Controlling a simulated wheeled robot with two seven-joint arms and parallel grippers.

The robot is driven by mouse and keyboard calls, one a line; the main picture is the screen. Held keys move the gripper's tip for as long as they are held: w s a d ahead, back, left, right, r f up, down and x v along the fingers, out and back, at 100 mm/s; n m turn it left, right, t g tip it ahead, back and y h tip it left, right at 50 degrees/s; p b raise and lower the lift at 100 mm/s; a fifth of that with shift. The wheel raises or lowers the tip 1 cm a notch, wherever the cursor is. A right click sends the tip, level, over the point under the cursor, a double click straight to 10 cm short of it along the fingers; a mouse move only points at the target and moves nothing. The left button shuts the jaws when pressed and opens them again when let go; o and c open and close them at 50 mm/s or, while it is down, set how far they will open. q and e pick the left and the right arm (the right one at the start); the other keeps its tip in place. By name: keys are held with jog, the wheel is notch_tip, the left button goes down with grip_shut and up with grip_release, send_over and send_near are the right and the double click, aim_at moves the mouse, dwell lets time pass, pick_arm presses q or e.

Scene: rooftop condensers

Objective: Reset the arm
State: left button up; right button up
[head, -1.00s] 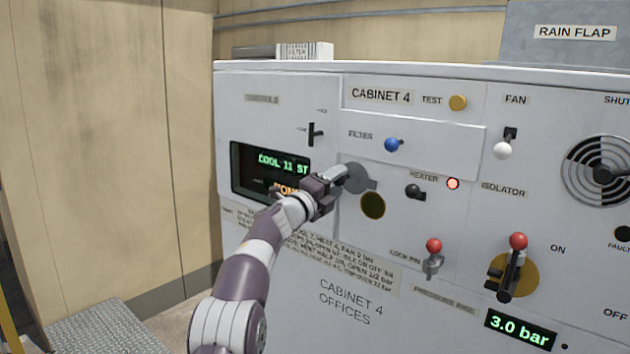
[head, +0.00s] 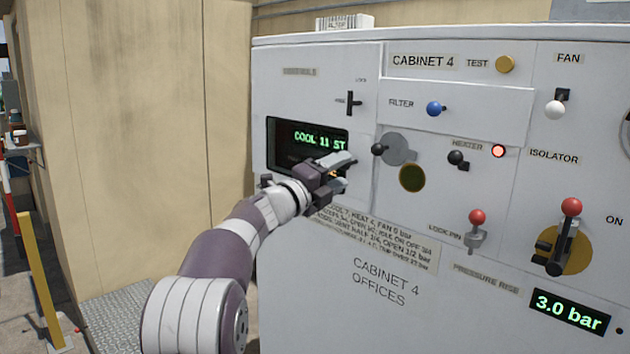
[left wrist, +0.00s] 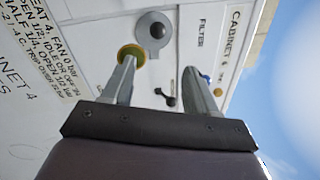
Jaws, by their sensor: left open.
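My left gripper (head: 346,172) is open and empty. It is in front of the panel of Cabinet 4 (head: 400,225), over the lower right part of the dark display (head: 290,150), which reads "COOL 11 ST"; its lower line is hidden behind the gripper. A black knob (head: 378,149) beside a grey disc (head: 397,149) is just right of the fingertips, apart from them in the picture. In the left wrist view the open fingers (left wrist: 158,72) have nothing between them but the panel behind, with the grey disc (left wrist: 153,30) beyond. My right gripper is not in view.
The panel carries a blue filter knob (head: 433,108), a heater lever (head: 456,158), a lit red lamp (head: 498,151), a red lock pin (head: 477,217) and a red-topped isolator lever (head: 571,207). A beige wall (head: 140,130) and a yellow post (head: 40,280) are at left.

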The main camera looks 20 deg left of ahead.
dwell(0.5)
pick_arm(q)
jog(key=a+f+n+g+y, duration=0.3)
jog(key=a+f+n+y, duration=0.65)
jog(key=f+n, duration=0.4)
jog(key=s+d+f+n+g+y, duration=0.1)
jog(key=s+d+f+n+g, duration=0.1)
jog(key=s+f+n+g, duration=0.3)
jog(key=s+d+f+n+g, duration=0.1)
jog(key=s+f+n, duration=0.2)
jog(key=f, duration=0.5)
jog(key=s+d+f+n+g+h, duration=0.1)
jog(key=s+d+f+g, duration=0.2)
jog(key=s+d+f, duration=0.2)
jog(key=s+d+f+n+g+h, duration=0.1)
jog(key=s+d+f, duration=0.3)
jog(key=s+d, duration=0.4)
jog(key=s+d+f+n+g+h, duration=0.1)
jog(key=s+d+f+g, duration=0.3)
jog(key=s+d, duration=0.3)
jog(key=s+f, duration=0.1)
jog(key=s, duration=0.3)
jog(key=shift+s+f+g, duration=0.3)
jog(key=shift+s, duration=0.05)
jog(key=shift+a, duration=0.1)
